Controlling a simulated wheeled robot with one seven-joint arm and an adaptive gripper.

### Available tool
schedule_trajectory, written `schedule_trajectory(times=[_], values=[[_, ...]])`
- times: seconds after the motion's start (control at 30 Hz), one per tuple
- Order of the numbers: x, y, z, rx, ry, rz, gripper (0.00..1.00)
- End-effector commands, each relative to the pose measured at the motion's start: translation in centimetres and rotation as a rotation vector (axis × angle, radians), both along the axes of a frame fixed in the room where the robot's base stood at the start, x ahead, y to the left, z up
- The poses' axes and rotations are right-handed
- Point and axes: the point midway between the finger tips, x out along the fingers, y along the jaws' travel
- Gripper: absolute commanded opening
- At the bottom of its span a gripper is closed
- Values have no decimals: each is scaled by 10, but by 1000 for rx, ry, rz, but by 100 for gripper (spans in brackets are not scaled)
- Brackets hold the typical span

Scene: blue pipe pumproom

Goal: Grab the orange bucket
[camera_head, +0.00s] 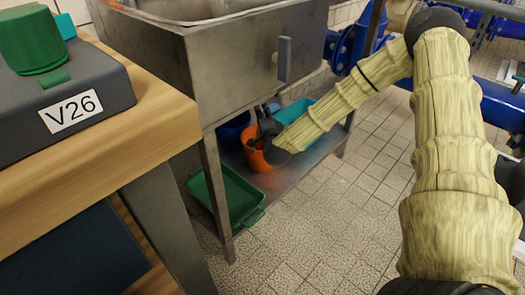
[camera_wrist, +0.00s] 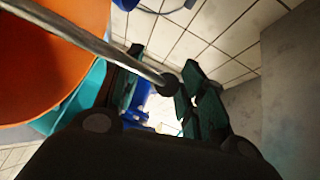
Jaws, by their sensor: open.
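The orange bucket (camera_head: 256,157) stands on the lower shelf under the metal sink, partly hidden behind my gripper (camera_head: 267,113). My gripper reaches in under the sink from the right, at the bucket's upper part. In the wrist view the bucket (camera_wrist: 55,45) fills the upper left, very close. A thin grey metal bar (camera_wrist: 95,42), seemingly its handle, runs diagonally in front of the fingers and ends in a dark round piece. My gripper is open (camera_wrist: 163,88) there, with the bar's end appearing between its fingers. I cannot tell whether they touch.
The sink's metal body (camera_head: 240,75) hangs low above the shelf. A green tray (camera_head: 232,192) lies left of the bucket, a dark blue bucket (camera_head: 233,130) behind it, a teal container (camera_head: 293,111) to its right. A wooden table (camera_head: 90,165) stands at left. The tiled floor is clear.

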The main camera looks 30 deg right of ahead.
Motion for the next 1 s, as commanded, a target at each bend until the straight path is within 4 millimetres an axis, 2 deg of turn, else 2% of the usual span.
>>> schedule_trajectory(times=[0.1,0.33,0.73,0.87,1.0], values=[[0,0,0,0,0,0,41],[0,0,0,0,0,1,0],[0,1,4,-1,-2,0,0],[0,1,18,1,-2,1,0],[0,1,42,0,-3,2,0]])
